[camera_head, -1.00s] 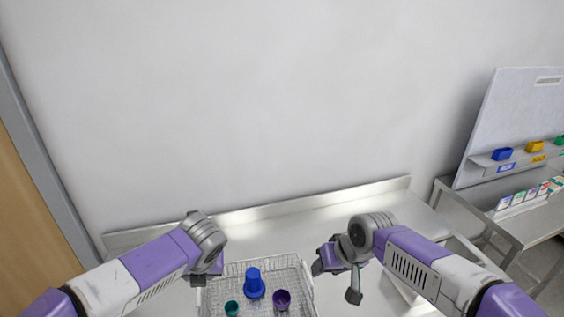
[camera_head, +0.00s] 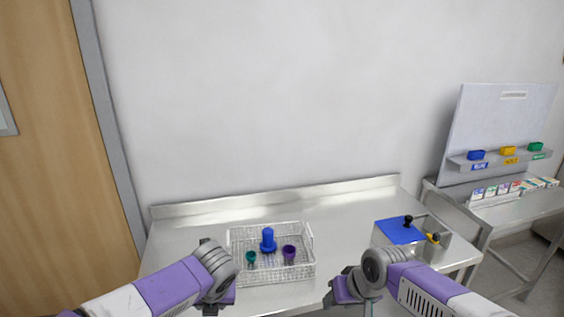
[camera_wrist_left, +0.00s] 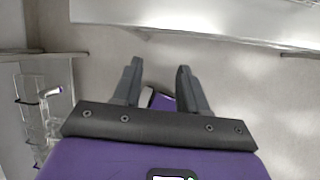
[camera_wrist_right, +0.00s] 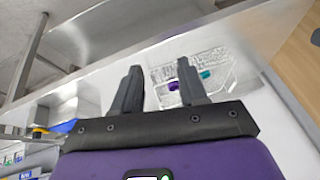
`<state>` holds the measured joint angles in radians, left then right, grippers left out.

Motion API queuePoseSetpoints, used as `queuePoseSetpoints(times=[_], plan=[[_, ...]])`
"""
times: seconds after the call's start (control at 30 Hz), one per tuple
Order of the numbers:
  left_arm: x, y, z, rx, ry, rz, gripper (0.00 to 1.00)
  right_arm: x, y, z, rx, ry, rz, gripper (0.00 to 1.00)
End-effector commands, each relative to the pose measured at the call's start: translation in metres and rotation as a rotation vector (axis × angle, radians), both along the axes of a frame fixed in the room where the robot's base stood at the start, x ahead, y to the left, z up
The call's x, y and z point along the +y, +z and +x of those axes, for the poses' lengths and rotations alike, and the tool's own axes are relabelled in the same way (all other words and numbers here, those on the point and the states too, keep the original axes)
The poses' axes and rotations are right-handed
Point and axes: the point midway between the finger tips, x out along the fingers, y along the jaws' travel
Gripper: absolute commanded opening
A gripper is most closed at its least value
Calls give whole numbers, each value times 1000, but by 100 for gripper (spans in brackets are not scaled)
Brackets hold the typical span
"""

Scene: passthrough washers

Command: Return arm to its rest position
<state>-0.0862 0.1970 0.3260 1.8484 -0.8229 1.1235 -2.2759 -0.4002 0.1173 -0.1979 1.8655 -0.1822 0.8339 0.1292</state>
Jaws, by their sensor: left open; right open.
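My left gripper (camera_wrist_left: 158,85) is open and empty; in the head view its arm (camera_head: 170,287) comes in from the left, at the front edge of the table. My right gripper (camera_wrist_right: 160,88) is open and empty; in the head view its arm (camera_head: 425,290) is at the table's front edge, to the right of the wire basket. Part of each gripper is hidden in the head view.
A wire basket (camera_head: 275,275) on the steel table (camera_head: 350,215) holds a blue item (camera_head: 268,241), a teal cup (camera_head: 251,257) and a purple cup (camera_head: 289,253). A box with a blue top (camera_head: 399,232) stands right. A side table (camera_head: 500,207) carries small boxes.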

Motion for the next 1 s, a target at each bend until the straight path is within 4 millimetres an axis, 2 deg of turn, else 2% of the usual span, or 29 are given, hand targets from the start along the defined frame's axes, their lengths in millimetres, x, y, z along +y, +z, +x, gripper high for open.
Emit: queuePoseSetpoints(times=[0.03,0.27,0.37,0.47,0.57,0.67,0.8,0.9,1.0], plan=[[-4,-19,0,20,40,-40,42,2,-17,1,21,0,-3,42],[-25,-82,-4,72,269,-239,42,8,-72,6,63,-8,2,42],[-34,-113,-10,106,407,-335,42,10,-101,5,85,-15,9,42],[-46,-150,-19,155,589,-442,42,12,-138,0,117,-27,18,42],[-59,-194,-35,221,857,-561,42,14,-184,-10,157,-44,31,42],[-71,-239,-56,294,1199,-669,42,15,-234,-29,204,-69,53,42],[-82,-293,-89,371,1731,-755,42,18,-296,-65,268,-115,86,42],[-84,-327,-115,393,2132,-765,42,20,-334,-97,314,-152,111,42],[-81,-354,-140,373,2519,-736,42,24,-362,-130,355,-192,135,42]])
